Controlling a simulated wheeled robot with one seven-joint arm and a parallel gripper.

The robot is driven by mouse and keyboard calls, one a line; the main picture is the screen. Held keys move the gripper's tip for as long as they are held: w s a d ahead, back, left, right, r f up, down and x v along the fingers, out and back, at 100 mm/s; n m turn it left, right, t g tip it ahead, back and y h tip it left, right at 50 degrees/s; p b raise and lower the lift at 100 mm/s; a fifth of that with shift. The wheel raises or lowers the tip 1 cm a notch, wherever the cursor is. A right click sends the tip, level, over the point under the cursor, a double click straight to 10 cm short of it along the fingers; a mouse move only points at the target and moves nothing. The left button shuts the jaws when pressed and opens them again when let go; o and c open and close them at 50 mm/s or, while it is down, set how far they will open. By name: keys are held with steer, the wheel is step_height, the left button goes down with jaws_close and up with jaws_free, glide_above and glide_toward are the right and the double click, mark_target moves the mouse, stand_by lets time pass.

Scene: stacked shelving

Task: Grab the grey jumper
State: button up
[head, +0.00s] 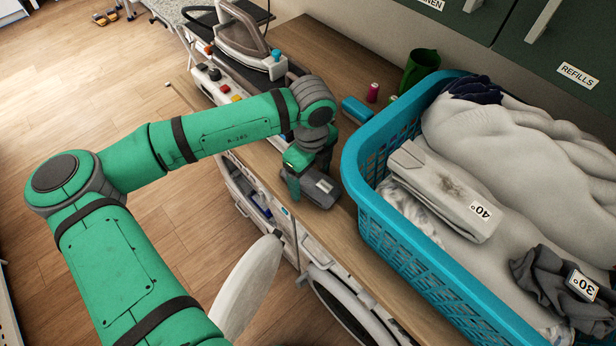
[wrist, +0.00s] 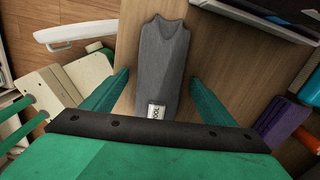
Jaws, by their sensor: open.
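The grey jumper (head: 320,192) is a dark grey folded garment lying on the wooden worktop near its front edge, left of the laundry basket. In the wrist view the jumper (wrist: 162,60) lies lengthwise, with a white label reading "WOOL" at its near end. My gripper (wrist: 160,76) is open, with one green finger on each side of the jumper. No contact between fingers and jumper shows. In the head view my gripper (head: 299,172) is over the jumper and hides part of it.
A blue laundry basket (head: 352,165) holds a pale grey garment labelled 40° (head: 440,190) and a dark grey cloth labelled 30° (head: 548,280). An iron (head: 240,40) stands behind the arm. An open round door (head: 248,285) juts out below.

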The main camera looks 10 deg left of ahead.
steer(key=shift+c, duration=0.6)
steer(key=c, duration=1.1)
steer(key=shift+o, duration=0.2)
